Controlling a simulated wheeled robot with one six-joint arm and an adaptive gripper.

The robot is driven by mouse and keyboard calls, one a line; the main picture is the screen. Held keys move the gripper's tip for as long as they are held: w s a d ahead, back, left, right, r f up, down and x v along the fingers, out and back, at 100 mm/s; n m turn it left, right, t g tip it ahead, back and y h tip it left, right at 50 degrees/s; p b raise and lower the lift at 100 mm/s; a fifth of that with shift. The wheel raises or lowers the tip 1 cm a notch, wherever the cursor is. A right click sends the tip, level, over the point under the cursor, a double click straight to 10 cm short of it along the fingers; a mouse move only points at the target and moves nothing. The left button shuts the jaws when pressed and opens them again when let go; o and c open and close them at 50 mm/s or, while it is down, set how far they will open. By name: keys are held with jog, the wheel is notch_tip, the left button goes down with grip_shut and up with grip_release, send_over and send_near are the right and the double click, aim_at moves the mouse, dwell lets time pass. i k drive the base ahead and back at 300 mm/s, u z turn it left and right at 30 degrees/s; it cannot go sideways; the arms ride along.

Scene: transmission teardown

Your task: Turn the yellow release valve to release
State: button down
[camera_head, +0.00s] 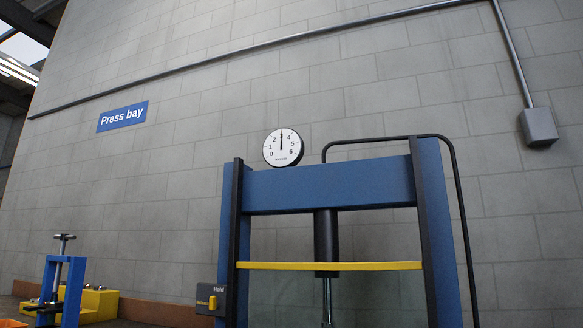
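The yellow release valve (212,302) is a small upright yellow lever on a dark grey box (205,290) fixed to the left post of the blue press (330,187). White lettering that seems to read "Hold" is above the lever, and yellow lettering too small to read surely is at its left. The lever looks vertical, toward the white lettering. A round white gauge (283,147) sits on the press's top beam, its needle pointing straight up near 3. A black ram (326,237) hangs below the beam. My gripper is not in this view.
A yellow bar (330,266) crosses the press front. A black hose (462,215) loops down its right side. At lower left stand a blue fixture with a T-handle (68,278) and a yellow block (98,302). The grey wall carries a "Press bay" sign (122,117).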

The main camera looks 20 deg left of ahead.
aim_at(214, 304)
jog(key=u, duration=1.95)
jog(key=i, duration=0.7)
jog(key=u, duration=0.2)
